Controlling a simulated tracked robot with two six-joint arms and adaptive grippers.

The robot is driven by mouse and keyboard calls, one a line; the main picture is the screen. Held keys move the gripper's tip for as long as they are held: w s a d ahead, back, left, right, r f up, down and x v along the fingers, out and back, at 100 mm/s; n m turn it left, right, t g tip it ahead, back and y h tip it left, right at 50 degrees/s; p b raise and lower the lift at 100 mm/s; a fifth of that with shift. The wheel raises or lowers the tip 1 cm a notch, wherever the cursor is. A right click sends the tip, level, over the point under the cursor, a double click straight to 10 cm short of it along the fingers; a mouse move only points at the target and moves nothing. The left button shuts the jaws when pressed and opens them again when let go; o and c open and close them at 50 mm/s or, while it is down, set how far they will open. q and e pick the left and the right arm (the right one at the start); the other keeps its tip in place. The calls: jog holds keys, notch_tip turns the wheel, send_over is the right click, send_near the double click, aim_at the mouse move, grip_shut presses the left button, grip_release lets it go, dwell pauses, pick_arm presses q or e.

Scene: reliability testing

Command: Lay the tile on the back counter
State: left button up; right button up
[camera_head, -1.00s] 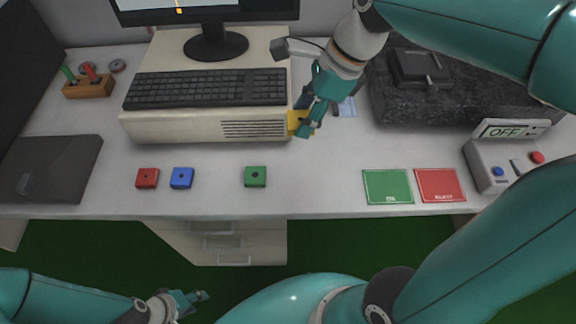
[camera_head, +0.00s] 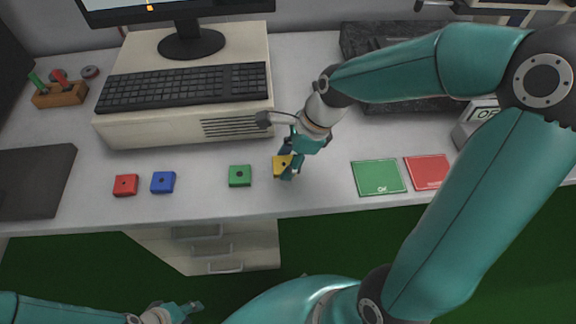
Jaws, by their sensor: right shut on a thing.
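A yellow tile (camera_head: 281,166) with a dark centre hole is in the jaws of my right gripper (camera_head: 288,165), just right of the green tile. The tile is at or just above the white counter top (camera_head: 320,190); I cannot tell whether it touches. The gripper fingers hide part of it. My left gripper (camera_head: 190,309) is low at the bottom left, in front of the counter and away from the tiles; its finger gap is too small to judge. I cannot tell which surface is the back counter.
Red (camera_head: 125,185), blue (camera_head: 163,182) and green (camera_head: 240,175) tiles lie in a row to the left. A green pad (camera_head: 379,177) and red pad (camera_head: 428,172) lie to the right. A computer with a keyboard (camera_head: 185,87) stands behind. A dark laptop (camera_head: 35,182) is at far left.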

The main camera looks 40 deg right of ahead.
jog(key=shift+f, duration=1.2)
jog(key=o, duration=1.1)
jog(key=shift+f, duration=0.1)
jog(key=shift+o, duration=0.2)
jog(key=shift+r, duration=0.2)
jog(key=p+v, duration=0.2)
jog(key=v, duration=1)
jog(key=shift+s+f, duration=0.1)
